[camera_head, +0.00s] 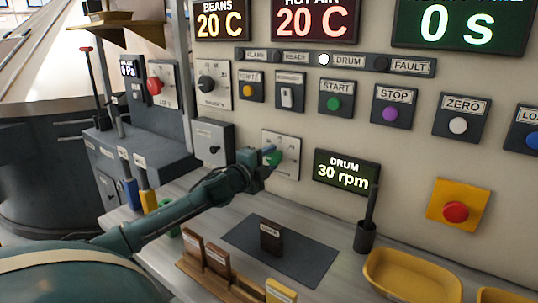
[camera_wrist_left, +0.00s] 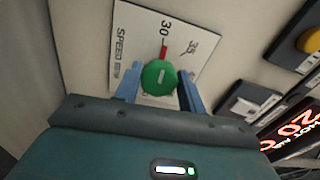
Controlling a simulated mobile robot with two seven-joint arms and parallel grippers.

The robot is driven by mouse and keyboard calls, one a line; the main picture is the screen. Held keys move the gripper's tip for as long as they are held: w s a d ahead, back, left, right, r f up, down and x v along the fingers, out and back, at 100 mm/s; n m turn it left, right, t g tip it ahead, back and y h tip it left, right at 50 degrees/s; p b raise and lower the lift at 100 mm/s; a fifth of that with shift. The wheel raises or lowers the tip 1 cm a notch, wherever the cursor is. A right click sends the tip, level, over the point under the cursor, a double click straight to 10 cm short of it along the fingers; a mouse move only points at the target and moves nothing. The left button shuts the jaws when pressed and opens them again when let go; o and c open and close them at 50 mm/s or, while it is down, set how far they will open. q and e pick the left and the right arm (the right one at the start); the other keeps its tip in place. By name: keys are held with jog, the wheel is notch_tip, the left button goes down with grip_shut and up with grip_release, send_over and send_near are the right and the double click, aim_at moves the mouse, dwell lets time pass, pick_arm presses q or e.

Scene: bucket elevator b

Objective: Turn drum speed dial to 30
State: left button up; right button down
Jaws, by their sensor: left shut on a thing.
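The drum speed dial (camera_wrist_left: 159,78) is a round green knob on a white scale plate (camera_wrist_left: 141,44) marked SPEED. In the left wrist view its red pointer lines up with the 30 mark. My left gripper (camera_wrist_left: 157,88) has its two blue fingers on either side of the knob and is shut on it. In the head view the left gripper (camera_head: 268,158) covers part of the dial (camera_head: 276,158). The drum display (camera_head: 346,173) reads 30 rpm. My right gripper is not in view.
Above are a START button (camera_head: 334,103), a purple STOP button (camera_head: 390,114) and a ZERO button (camera_head: 458,125). A red button on a yellow plate (camera_head: 441,195) is at right. Below are a dark mat (camera_head: 300,262), a black cup (camera_head: 365,238) and a yellow tray (camera_head: 405,262).

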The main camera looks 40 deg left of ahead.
pick_arm(q)
jog(key=shift+n, duration=0.6)
jog(key=shift+f+p, duration=0.1)
jog(key=shift+p, duration=0.2)
jog(key=o, duration=0.7)
jog(key=shift+o, duration=1.2)
